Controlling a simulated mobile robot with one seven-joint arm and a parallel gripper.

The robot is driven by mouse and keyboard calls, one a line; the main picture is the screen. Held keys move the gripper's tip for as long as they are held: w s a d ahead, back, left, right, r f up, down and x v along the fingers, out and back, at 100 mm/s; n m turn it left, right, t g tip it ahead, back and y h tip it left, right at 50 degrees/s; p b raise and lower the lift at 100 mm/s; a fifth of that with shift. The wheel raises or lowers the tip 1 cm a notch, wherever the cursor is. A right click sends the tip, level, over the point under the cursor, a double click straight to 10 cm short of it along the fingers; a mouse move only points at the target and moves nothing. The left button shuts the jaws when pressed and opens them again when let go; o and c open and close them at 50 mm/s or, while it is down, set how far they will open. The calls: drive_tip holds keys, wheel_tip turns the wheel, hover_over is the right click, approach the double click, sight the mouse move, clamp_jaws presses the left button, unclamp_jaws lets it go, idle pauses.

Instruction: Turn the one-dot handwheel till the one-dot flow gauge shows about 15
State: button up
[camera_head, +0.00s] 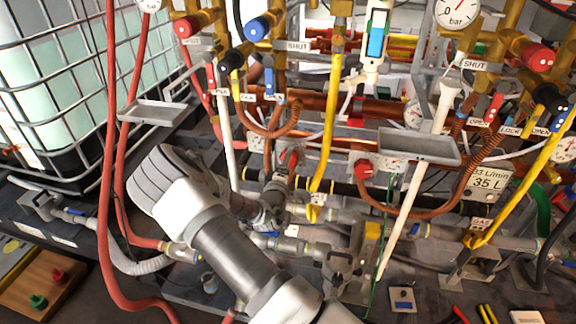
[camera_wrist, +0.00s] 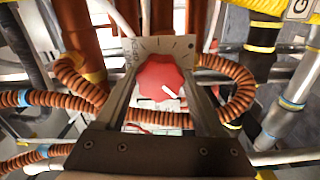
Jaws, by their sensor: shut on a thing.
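In the wrist view a red lobed handwheel (camera_wrist: 160,76) with a white pointer mark sits in front of a pale plate with tick marks (camera_wrist: 165,45). The white mark points to the lower right. My gripper (camera_wrist: 162,82) has one finger on each side of the wheel and is shut on it. No dots can be made out on the wheel. In the head view a red handwheel (camera_head: 290,158) shows in the middle and another red one (camera_head: 363,168) to its right. A dial (camera_head: 565,150) at the right edge is too small to read; I cannot tell which gauge has one dot.
Brown corrugated hoses (camera_wrist: 240,88) curve close on both sides of my fingers. Yellow pipes (camera_head: 325,130), white pipes and a grey tray (camera_head: 418,146) crowd the rack. A sign (camera_head: 489,178) reads about 33 L/min, 35 L. A caged tank (camera_head: 50,80) stands left.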

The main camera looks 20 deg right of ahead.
drive_tip(key=m+b, duration=0.2)
drive_tip(key=m, duration=0.4)
drive_tip(key=shift+b, duration=0.4)
drive_tip(key=shift+m, duration=0.4)
drive_tip(key=o, duration=1.4)
drive_tip(key=shift+c, duration=0.2)
drive_tip(key=p+v, duration=0.3)
drive_tip(key=v, duration=1.4)
drive_tip(key=shift+s+a+p, duration=0.2)
drive_tip(key=shift+p, duration=0.15)
drive_tip(key=shift+w, duration=0.1)
